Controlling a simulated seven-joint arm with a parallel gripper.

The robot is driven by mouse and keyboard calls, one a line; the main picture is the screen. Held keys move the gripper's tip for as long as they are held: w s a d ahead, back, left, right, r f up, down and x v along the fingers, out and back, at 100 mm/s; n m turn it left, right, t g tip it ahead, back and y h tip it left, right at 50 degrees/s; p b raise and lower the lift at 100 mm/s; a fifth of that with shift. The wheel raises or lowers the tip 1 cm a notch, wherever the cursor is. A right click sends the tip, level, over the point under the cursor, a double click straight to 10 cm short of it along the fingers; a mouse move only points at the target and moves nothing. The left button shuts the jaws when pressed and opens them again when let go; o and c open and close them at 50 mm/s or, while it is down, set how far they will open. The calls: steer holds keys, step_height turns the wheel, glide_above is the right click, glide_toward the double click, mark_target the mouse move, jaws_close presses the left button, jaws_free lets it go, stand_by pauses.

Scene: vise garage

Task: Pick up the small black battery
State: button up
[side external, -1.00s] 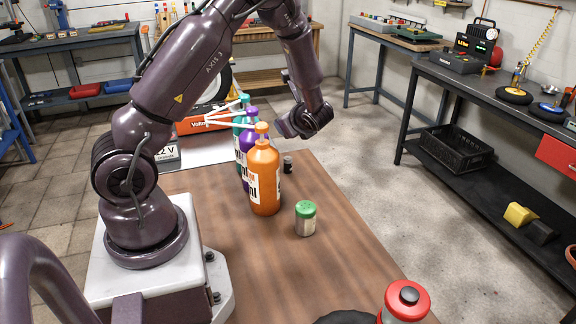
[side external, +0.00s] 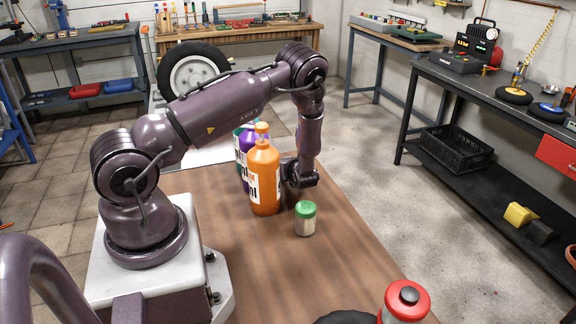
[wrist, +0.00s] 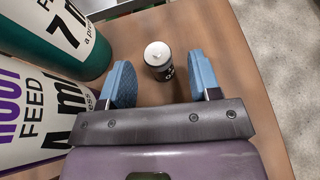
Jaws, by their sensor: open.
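The small black battery (wrist: 161,68) stands upright on the brown table in the wrist view, with a pale round top and light lettering on its side. My gripper (wrist: 160,80) is open, with one blue-padded finger on each side of the battery and a gap on both sides. In the side view the battery is hidden behind my lowered wrist and the bottles, and my fingers cannot be made out there.
A green-lidded jar (side external: 305,219) stands nearer the side camera. A red-topped container (side external: 405,300) is at the table's near end. Table to the right is clear.

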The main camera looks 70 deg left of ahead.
steer(key=shift+x, duration=1.35)
steer(key=shift+r, duration=0.2)
steer(key=c, duration=1)
steer(key=shift+r, duration=0.1)
